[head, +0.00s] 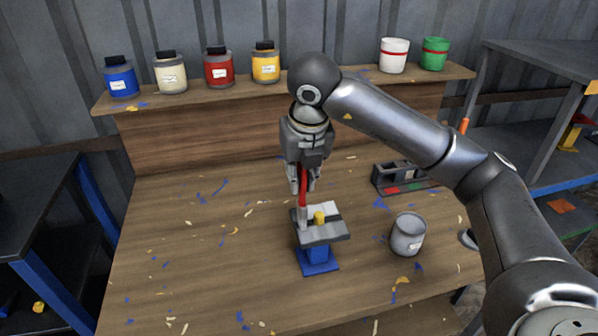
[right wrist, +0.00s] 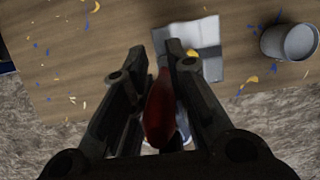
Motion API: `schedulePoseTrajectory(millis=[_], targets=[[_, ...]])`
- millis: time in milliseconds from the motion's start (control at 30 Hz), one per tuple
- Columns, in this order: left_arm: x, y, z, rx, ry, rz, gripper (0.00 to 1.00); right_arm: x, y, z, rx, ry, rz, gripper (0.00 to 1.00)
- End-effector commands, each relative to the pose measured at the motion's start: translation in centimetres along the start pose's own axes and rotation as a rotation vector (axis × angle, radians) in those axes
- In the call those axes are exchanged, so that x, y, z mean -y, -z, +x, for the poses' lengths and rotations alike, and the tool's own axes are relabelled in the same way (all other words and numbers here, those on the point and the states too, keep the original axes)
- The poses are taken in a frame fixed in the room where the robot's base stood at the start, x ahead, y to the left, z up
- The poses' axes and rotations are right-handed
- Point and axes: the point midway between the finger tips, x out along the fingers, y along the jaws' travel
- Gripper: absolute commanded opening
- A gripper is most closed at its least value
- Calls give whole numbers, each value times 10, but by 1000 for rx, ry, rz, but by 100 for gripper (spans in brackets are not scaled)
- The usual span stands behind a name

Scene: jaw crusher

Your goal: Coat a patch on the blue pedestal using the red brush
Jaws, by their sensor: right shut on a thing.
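My right gripper (head: 303,184) is shut on the red brush (head: 303,192), which points down with its head at the left part of the grey plate on the blue pedestal (head: 318,262). I cannot tell whether the bristles touch the plate. A yellow piece (head: 319,217) stands on the plate. In the right wrist view the red handle (right wrist: 160,110) sits between the fingers (right wrist: 160,72), and the grey plate (right wrist: 204,62) lies beyond them. The brush tip is hidden there. My left gripper is not in view.
A grey can (head: 407,236) stands right of the pedestal. A dark rack (head: 402,178) is behind it. Paint jars, including a blue one (head: 121,77), and a white bucket (head: 393,56) and green bucket (head: 434,54) stand on the back shelf. The table's left side is clear apart from paint flecks.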

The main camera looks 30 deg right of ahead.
Motion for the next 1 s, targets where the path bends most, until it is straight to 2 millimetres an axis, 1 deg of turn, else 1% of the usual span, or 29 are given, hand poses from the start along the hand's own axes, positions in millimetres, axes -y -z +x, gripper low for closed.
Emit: schedulePoseTrajectory(millis=[367, 1000], targets=[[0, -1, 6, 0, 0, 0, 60, 0, 16, -4, 1, 0, -1, 0], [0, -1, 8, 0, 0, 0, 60, 0, -12, 6, -1, -1, 1, 0]])
